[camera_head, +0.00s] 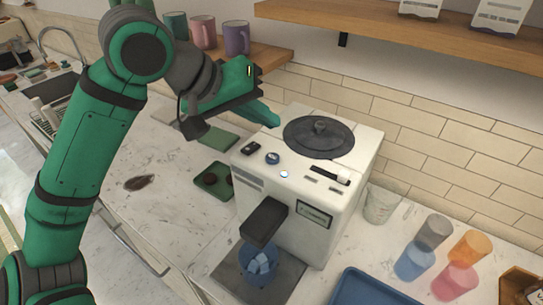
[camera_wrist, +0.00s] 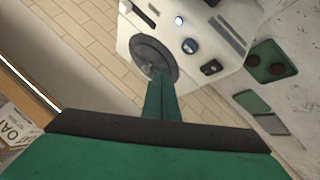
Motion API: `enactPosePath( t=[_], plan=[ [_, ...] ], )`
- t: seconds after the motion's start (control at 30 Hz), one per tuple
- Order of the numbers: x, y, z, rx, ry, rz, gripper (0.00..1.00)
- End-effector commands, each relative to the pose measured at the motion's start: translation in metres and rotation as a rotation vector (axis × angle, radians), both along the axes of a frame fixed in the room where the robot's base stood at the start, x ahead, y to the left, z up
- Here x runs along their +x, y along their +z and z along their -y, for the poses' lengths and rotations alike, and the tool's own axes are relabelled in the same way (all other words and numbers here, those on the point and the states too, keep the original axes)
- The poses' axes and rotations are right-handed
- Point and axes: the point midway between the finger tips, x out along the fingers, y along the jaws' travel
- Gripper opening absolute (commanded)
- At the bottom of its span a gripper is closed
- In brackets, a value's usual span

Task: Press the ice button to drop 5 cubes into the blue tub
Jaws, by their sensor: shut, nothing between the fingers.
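The white ice machine (camera_head: 325,218) stands on the counter. Its top has a dark round lid (camera_head: 318,136), a dark switch (camera_head: 250,147), a blue-ringed knob or button (camera_head: 272,157) and a small glowing button (camera_head: 284,174). The glowing button (camera_wrist: 179,21) and the blue-ringed one (camera_wrist: 189,46) also show in the wrist view. The blue tub (camera_head: 246,271) sits under the dark spout (camera_head: 264,221) and holds several pale ice cubes (camera_head: 262,264). My green gripper (camera_head: 277,121) is shut and empty, above the machine's back left, apart from the buttons. Its fingers (camera_wrist: 161,82) overlap the lid's edge in the wrist view.
A green tray (camera_head: 211,190) with dark items lies left of the machine. At right are a clear cup (camera_head: 381,206), several coloured cups (camera_head: 433,231) and a blue tray (camera_head: 355,288). Mugs (camera_head: 203,31) stand on a low wooden shelf behind my gripper.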

Motion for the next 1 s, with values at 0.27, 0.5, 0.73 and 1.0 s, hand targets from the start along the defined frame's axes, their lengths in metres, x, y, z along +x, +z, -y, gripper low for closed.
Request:
enactPosePath(
  t=[0.27, 0.5, 0.73, 1.0],
  plan=[
    [0.000, -0.036, 0.002, -0.003, -0.005, -0.001, 0.00],
    [0.000, -0.056, 0.001, -0.001, -0.002, -0.001, 0.00],
    [0.000, -0.061, 0.000, 0.000, 0.001, 0.001, 0.00],
    [0.000, -0.061, -0.003, -0.001, 0.005, 0.000, 0.00]
  ],
)
